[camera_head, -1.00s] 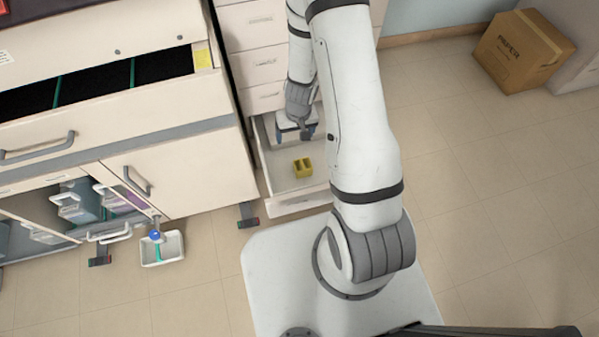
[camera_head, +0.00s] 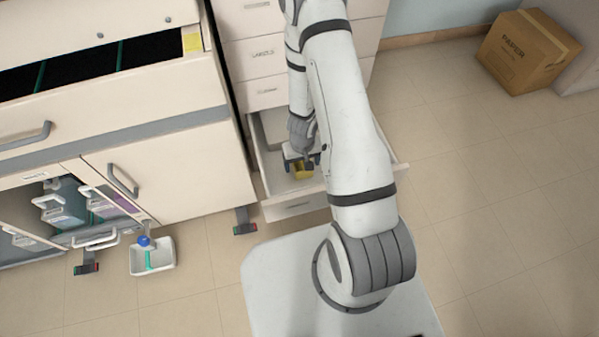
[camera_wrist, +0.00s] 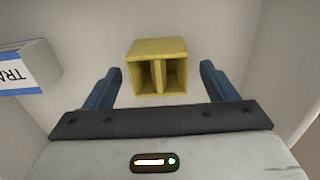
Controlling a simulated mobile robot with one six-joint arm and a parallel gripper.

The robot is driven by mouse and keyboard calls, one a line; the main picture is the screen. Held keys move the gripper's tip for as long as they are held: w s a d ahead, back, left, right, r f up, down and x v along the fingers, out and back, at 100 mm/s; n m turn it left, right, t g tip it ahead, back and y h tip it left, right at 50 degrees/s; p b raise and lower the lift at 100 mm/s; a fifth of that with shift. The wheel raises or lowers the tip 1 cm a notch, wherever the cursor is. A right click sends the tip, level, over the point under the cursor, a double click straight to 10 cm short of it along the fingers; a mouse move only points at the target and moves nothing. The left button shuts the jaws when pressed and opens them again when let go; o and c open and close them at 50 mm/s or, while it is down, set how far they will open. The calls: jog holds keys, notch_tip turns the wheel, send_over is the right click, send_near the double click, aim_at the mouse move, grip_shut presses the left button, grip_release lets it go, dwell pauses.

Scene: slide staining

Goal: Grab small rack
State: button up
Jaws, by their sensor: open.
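The small rack is a yellow block with two open slots. In the wrist view the rack (camera_wrist: 158,47) is at upper centre, between and a little beyond the two blue fingers of my gripper (camera_wrist: 162,85). The fingers are open, with a clear gap on each side of the rack. In the head view the rack (camera_head: 302,172) sits in the open drawer (camera_head: 272,187), partly covered by my gripper (camera_head: 301,160), which is over it. Whether the fingers are level with the rack is hard to tell.
A white box with a blue stripe and partly visible lettering (camera_wrist: 28,67) is left of the rack in the wrist view. Drawer walls stand close on both sides. A cardboard box (camera_head: 528,52) stands on the floor at upper right. A white tray (camera_head: 152,256) is at lower left.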

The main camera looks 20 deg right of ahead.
aim_at(302, 167)
jog(key=shift+f+b, duration=1.15)
jog(key=shift+f, duration=0.45)
jog(key=shift+c, duration=0.6)
jog(key=c, duration=1)
jog(key=shift+o, duration=0.2)
jog(key=shift+r, duration=0.1)
